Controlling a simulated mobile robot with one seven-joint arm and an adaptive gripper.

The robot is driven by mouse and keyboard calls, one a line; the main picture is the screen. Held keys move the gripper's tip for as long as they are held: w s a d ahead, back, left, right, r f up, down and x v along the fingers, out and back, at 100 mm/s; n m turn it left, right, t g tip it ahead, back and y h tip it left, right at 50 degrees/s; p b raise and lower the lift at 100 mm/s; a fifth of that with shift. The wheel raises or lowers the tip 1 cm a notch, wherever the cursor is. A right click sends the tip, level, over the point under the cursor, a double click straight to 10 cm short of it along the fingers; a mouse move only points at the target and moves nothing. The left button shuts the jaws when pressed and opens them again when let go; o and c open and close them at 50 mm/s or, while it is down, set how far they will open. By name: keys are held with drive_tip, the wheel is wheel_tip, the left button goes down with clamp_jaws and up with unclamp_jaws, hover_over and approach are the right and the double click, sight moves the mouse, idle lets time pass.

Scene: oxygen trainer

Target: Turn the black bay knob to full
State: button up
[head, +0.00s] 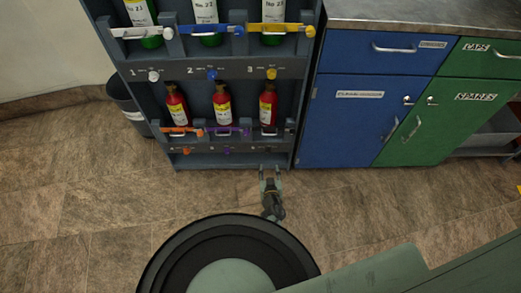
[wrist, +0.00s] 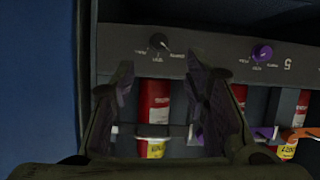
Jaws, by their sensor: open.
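The black knob (wrist: 159,41) sits on the rack's label strip in the wrist view, which looks upside down. It has small markings around it, too small to read surely. My gripper (wrist: 160,78) is open and empty, its two fingers apart with the knob showing just beyond and between their tips, not touching it. In the head view my gripper (head: 270,172) is low in front of the rack's bottom right bay. The black bay's dark bar (head: 270,131) crosses its red cylinder (head: 268,104). The knob is too small to make out clearly there.
The purple knob (wrist: 262,53) is beside the black one. More red cylinders stand in the rack (head: 108,72), with green ones above. A blue cabinet (head: 345,125) adjoins on the right and a grey bin (head: 125,95) stands left. The tiled floor in front is clear.

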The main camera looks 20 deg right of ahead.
sight(268, 153)
drive_tip(key=b+x, duration=0.5)
drive_tip(key=x, duration=0.5)
drive_tip(key=shift+s+f+b, duration=0.1)
drive_tip(key=shift+b, duration=0.25)
drive_tip(key=shift+w+d, duration=0.2)
drive_tip(key=shift+w, duration=0.2)
clamp_jaws()
